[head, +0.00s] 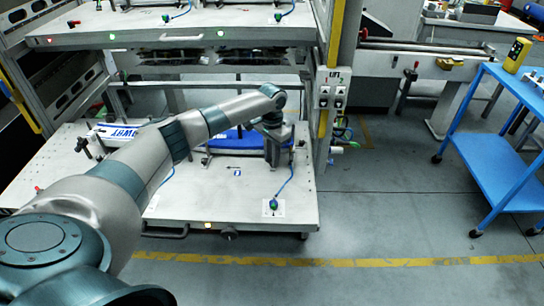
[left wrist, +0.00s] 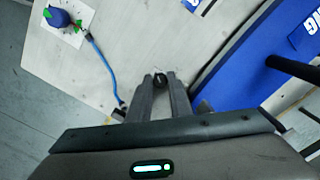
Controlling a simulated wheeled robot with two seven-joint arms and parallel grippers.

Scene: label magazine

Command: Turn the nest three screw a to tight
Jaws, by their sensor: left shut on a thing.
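My left arm reaches over the lower grey plate (head: 225,200) in the head view. My left gripper (head: 272,160) points down near the plate's right side. In the left wrist view its two fingers (left wrist: 160,88) are shut on a small dark round screw head (left wrist: 160,79), with one finger on each side. In the head view the gripper hides this screw. A long blue block (head: 228,136) lies beside the gripper on the plate, and it shows at the right in the left wrist view (left wrist: 245,50). My right gripper is in neither view.
A blue cable (left wrist: 103,65) runs from a blue-and-green fitting (left wrist: 58,18) to close beside the left finger. An upper shelf plate (head: 170,30) spans above the lower one. A blue cart (head: 505,165) stands at the right, with clear floor between.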

